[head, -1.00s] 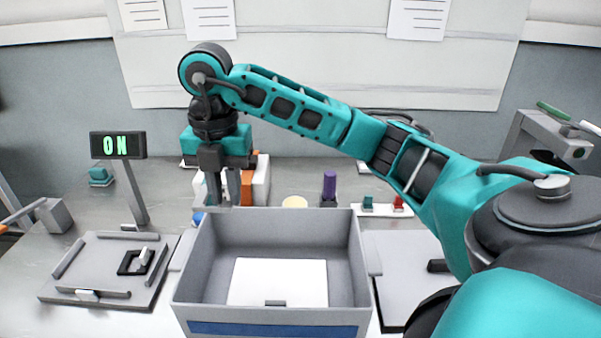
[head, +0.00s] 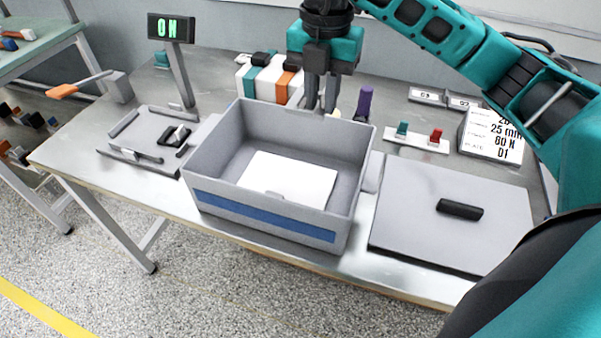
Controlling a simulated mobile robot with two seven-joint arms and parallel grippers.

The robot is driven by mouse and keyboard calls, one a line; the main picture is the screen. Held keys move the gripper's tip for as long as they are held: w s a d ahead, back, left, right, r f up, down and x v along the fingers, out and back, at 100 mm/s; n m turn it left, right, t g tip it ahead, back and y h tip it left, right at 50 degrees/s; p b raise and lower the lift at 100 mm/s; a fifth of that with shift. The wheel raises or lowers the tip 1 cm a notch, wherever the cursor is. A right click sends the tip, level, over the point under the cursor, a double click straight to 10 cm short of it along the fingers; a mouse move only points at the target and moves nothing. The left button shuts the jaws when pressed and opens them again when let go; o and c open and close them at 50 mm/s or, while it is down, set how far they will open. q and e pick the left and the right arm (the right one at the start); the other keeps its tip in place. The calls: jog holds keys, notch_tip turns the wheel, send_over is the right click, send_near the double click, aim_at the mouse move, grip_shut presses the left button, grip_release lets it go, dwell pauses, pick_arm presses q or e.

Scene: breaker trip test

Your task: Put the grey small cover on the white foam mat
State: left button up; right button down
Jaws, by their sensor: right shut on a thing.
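A flat white mat (head: 288,181), which looks like the foam mat, lies inside the open grey box (head: 265,216) with a blue front stripe. A small grey tab shows at its front edge. My right gripper (head: 321,106) points down at the box's back wall, right of its middle. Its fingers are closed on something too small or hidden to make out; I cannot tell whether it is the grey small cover. A larger grey plate (head: 405,210) with a black handle (head: 459,209) lies right of the box. My left gripper is out of view.
A grey fixture tray (head: 150,155) and a lit ON display (head: 171,27) stand left. White, teal and orange blocks (head: 270,80) and a purple-handled item (head: 364,102) stand behind the box. A strip with teal and red clips (head: 417,140) and a label plate (head: 494,136) lie right.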

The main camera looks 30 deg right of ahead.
jog(key=shift+s+d, duration=0.1)
jog(key=shift+s, duration=0.1)
jog(key=shift+f, duration=0.45)
jog(key=b, duration=0.2)
send_over(318, 189)
notch_tip(318, 189, down, 14)
jog(key=shift+f, duration=2.55)
jog(key=shift+f, duration=0.1)
jog(key=c, duration=1)
grip_release()
jog(key=shift+b, duration=0.3)
